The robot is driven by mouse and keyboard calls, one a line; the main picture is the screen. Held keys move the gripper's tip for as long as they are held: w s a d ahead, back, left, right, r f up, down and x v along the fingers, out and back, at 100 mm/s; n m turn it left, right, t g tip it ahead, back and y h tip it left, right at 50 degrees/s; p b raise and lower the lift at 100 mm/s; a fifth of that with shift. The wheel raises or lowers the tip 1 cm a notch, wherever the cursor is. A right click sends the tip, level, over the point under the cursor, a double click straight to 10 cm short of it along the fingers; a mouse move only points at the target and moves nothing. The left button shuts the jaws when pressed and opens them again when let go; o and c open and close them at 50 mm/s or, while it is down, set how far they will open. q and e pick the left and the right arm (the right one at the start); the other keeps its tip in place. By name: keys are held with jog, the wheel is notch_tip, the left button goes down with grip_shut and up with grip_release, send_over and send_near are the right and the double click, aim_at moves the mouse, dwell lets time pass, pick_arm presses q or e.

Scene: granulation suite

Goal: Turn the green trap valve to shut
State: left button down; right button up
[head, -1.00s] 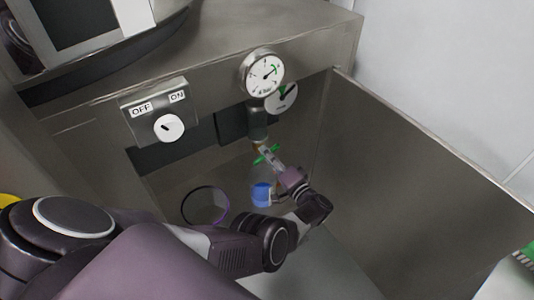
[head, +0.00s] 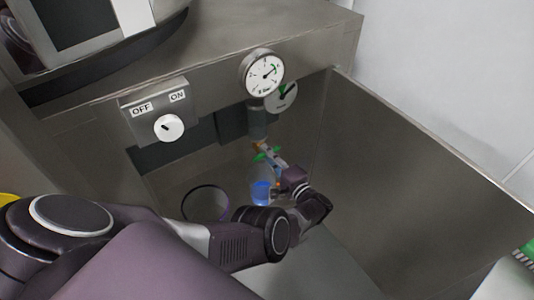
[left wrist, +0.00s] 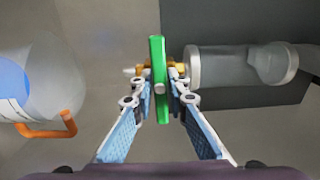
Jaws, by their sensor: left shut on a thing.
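The green trap valve handle (left wrist: 157,80) stands upright in the picture in the left wrist view, crosswise to the line between the clear cylinder and the bottle. Its brass body (left wrist: 182,72) shows behind it. My left gripper (left wrist: 160,84) is shut on the green handle, one finger on each side. In the head view the green handle (head: 264,156) shows at the tip of my left gripper (head: 268,152), below the grey cylinder (head: 257,123), partly hidden by the fingers. My right gripper is in neither view.
A clear cylinder (left wrist: 240,65) lies right of the handle in the wrist view. A clear bottle with blue liquid (head: 261,190) and an orange tap (left wrist: 62,124) is close by. Gauges (head: 262,74) and an OFF/ON switch (head: 168,127) are above. A metal side panel (head: 430,190) bounds the right.

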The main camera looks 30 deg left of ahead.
pick_arm(q)
jog(key=shift+a, duration=0.15)
jog(key=c, duration=1.9)
grip_release()
jog(key=shift+s+a, duration=0.1)
